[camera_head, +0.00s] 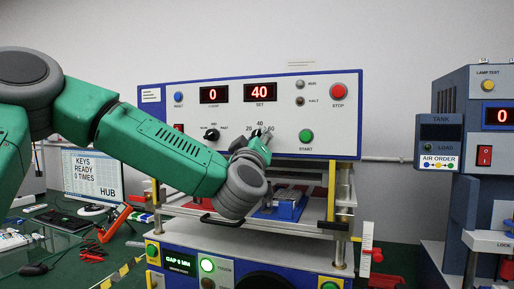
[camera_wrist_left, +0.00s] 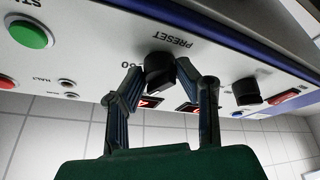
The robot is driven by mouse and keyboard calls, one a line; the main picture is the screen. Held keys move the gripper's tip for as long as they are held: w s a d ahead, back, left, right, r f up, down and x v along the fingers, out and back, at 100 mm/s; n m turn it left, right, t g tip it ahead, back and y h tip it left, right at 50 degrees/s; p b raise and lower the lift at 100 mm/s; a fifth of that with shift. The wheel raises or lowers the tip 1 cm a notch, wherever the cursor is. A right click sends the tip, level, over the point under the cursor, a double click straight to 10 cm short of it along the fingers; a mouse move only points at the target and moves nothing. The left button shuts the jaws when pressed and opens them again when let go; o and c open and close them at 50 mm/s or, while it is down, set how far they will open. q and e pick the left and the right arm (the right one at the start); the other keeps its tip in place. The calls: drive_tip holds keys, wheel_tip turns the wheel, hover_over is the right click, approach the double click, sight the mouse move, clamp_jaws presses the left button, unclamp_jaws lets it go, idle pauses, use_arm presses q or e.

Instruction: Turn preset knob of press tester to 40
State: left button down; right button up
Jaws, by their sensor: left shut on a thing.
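The press tester (camera_head: 235,118) is a white panel with blue edges on a press frame. Its SET display (camera_head: 260,92) reads 40 and the display left of it (camera_head: 212,95) reads 0. My left gripper (camera_head: 264,138) reaches the panel under the SET display, at the preset knob's scale marked 20, 40 and 60. In the left wrist view, seen upside down, the black preset knob (camera_wrist_left: 159,72) sits between the fingertips of my left gripper (camera_wrist_left: 160,74), which is shut on it. In the head view the gripper largely hides the knob. My right gripper is not in view.
A second black knob (camera_head: 212,134) sits left of the gripper; it also shows in the left wrist view (camera_wrist_left: 247,92). A green START button (camera_head: 306,136) and red STOP button (camera_head: 338,91) are to the right. A blue fixture (camera_head: 289,207) lies below. A monitor (camera_head: 92,178) stands left.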

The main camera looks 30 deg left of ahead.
use_arm(q)
drive_tip(key=n+g+y, duration=0.1)
drive_tip(key=n, duration=0.1)
drive_tip(key=n+g+b, duration=0.1)
drive_tip(key=n, duration=0.2)
drive_tip(key=shift+d+f+y, duration=0.1)
drive_tip(key=shift+f+y, duration=0.05)
drive_tip(key=shift+y, duration=0.25)
drive_tip(key=shift+n, duration=0.4)
drive_tip(key=c, duration=1.2)
unclamp_jaws()
drive_tip(key=shift+w, duration=0.2)
drive_tip(key=shift+s, duration=0.15)
drive_tip(key=v, duration=1.1)
drive_tip(key=shift+s+d, duration=0.2)
drive_tip(key=shift+s, duration=0.05)
